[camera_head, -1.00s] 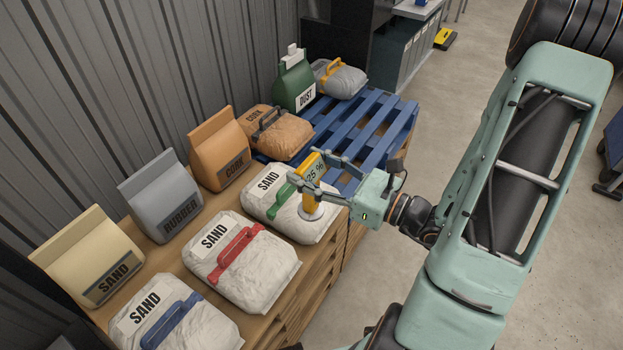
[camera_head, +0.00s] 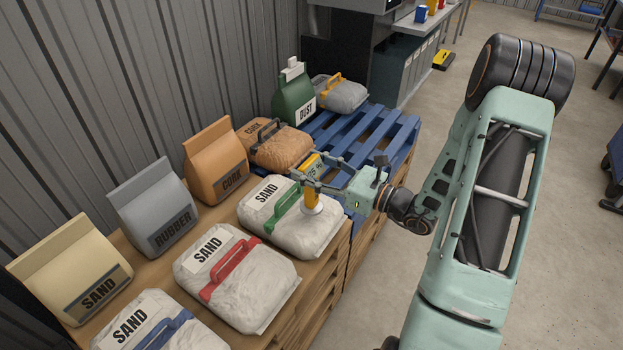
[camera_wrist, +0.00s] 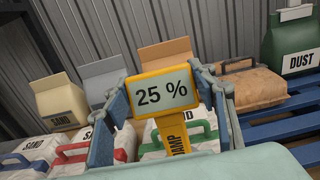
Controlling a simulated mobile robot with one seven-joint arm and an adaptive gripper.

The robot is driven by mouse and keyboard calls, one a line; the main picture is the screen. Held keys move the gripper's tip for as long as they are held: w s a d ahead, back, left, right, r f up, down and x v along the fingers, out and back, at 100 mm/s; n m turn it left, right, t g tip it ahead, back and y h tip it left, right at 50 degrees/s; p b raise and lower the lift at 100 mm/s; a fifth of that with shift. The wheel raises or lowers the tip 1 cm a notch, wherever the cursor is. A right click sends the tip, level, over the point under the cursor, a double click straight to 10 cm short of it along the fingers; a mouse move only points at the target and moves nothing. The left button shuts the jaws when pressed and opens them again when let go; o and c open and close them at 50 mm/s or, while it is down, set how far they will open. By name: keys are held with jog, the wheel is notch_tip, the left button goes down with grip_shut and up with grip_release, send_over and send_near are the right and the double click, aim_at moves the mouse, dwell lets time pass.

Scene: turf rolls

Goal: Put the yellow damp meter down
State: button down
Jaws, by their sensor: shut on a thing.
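The yellow damp meter (camera_head: 312,190) is held upright in my gripper (camera_head: 318,172), whose fingers are shut on its upper part. Its pale round foot shows over the right part of the sand bag with the green handle (camera_head: 290,218); I cannot tell whether it touches the bag. In the wrist view the meter's display (camera_wrist: 162,94) reads 25 % and faces the camera, between the two fingers. Its lower stem runs down behind my gripper's body, and its foot is hidden there.
A red-handled sand bag (camera_head: 235,275) and a blue-handled one (camera_head: 150,325) lie nearer on the wooden pallet (camera_head: 325,275). Upright sand, rubber (camera_head: 155,212) and cork (camera_head: 215,165) bags stand along the wall. The blue pallet (camera_head: 385,130) behind has bare slats.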

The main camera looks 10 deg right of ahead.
jog(key=shift+w+f+b, duration=0.1)
jog(key=shift+f+b, duration=0.25)
jog(key=shift+f, duration=1.35)
jog(key=shift+f, duration=0.15)
jog(key=c, duration=0.8)
grip_release()
jog(key=shift+r, duration=0.2)
jog(key=shift+d, duration=0.25)
jog(key=p+v, duration=0.2)
jog(key=v, duration=0.9)
jog(key=shift+s+d, duration=0.15)
jog(key=shift+s, duration=0.2)
